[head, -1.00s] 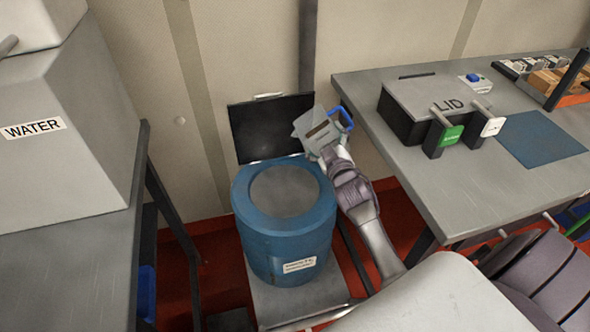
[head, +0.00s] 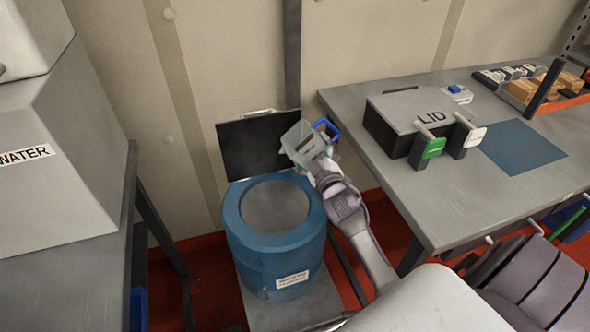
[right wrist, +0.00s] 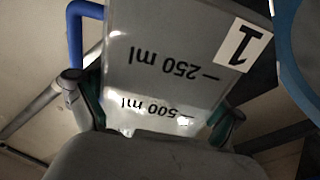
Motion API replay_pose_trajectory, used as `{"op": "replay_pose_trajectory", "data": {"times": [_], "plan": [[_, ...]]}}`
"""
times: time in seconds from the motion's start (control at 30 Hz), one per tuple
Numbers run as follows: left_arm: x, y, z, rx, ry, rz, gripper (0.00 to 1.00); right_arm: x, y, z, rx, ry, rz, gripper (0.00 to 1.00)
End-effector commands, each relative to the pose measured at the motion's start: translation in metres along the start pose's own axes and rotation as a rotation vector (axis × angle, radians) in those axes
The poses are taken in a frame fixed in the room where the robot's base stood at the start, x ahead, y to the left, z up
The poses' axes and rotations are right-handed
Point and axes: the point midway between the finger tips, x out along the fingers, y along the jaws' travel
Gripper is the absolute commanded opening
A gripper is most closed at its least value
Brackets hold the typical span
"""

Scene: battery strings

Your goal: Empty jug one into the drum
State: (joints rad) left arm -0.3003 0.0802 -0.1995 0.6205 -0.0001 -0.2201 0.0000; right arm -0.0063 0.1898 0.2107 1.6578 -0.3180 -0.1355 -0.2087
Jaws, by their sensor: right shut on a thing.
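Jug one is a clear grey jug (head: 299,136) with a blue handle. In the right wrist view the jug (right wrist: 175,65) shows a "1" label and upside-down marks of 250 ml and 500 ml. My right gripper (head: 314,160) is shut on it, with a finger on each side of the jug in the right wrist view (right wrist: 158,115). The jug is tilted, above the drum's back right edge. The blue drum (head: 272,262) stands upright with a grey round top (head: 276,206) inside its rim. No stream of liquid is visible. My left gripper is not in view.
A black panel (head: 240,150) stands behind the drum. A bench (head: 400,185) at the right carries a box marked LID (head: 400,110), a blue mat (head: 522,146) and a rack. A large WATER container (head: 60,190) stands at the left.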

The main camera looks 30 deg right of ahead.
Motion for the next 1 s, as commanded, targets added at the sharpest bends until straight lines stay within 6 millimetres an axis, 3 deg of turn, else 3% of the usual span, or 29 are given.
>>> {"op": "replay_pose_trajectory", "data": {"times": [0.57, 1.0], "plan": [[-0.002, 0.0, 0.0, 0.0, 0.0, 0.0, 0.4, 0.001, 0.003, -0.004, -0.01, 0.006, 0.004, 0.38], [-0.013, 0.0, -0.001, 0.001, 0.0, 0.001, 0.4, 0.001, 0.009, -0.011, -0.124, 0.005, 0.003, 0.38]]}}
